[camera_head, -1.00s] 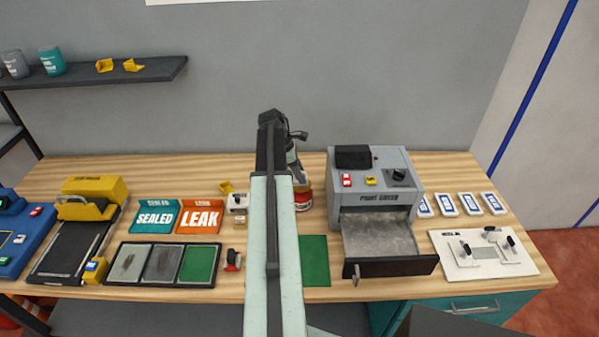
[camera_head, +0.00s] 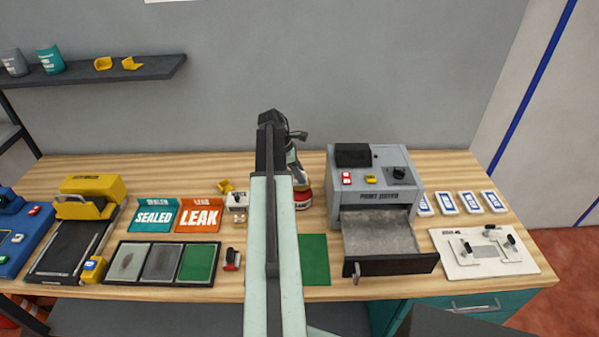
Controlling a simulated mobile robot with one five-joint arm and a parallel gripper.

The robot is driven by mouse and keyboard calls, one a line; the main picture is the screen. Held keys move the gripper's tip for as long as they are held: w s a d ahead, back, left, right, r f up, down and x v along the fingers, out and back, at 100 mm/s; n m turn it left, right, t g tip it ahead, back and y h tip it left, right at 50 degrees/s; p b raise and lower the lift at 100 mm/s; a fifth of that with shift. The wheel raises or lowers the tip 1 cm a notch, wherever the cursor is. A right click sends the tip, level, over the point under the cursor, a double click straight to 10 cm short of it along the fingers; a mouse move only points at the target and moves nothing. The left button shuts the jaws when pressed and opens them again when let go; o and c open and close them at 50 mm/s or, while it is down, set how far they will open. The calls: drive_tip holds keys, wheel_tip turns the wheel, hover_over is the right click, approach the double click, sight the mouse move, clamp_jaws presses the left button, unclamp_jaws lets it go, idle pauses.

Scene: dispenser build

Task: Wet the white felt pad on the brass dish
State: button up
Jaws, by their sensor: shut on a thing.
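My gripper (camera_head: 287,143) is at the far end of my raised arm, mostly hidden behind the dark wrist link. It is shut on a bottle (camera_head: 296,168) with a dark nozzle-like top, which shows only as a strip to the right of the arm. The bottle is above or just behind a red-and-white round container (camera_head: 303,198) on the bench. I cannot make out the brass dish or the white felt pad; my arm covers the middle of the bench.
A grey machine (camera_head: 375,185) with an open drawer (camera_head: 385,240) stands right of my arm. A green mat (camera_head: 314,260) lies in front. At left are the teal SEALED (camera_head: 154,216) and orange LEAK (camera_head: 199,217) trays, a three-panel tray (camera_head: 160,285) and a small white box (camera_head: 237,201).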

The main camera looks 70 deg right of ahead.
drive_tip(key=shift+f+b, duration=0.65)
drive_tip(key=shift+f, duration=0.05)
idle(0.5)
idle(0.5)
wheel_tip(320, 180, up, 7)
drive_tip(key=p, duration=0.7)
drive_tip(key=shift+r, duration=0.15)
wheel_tip(320, 180, up, 7)
drive_tip(key=p, duration=0.7)
wheel_tip(320, 180, down, 8)
drive_tip(key=b, duration=0.8)
drive_tip(key=shift+s+f, duration=0.15)
drive_tip(key=shift+f, duration=0.1)
drive_tip(key=shift+r, duration=0.2)
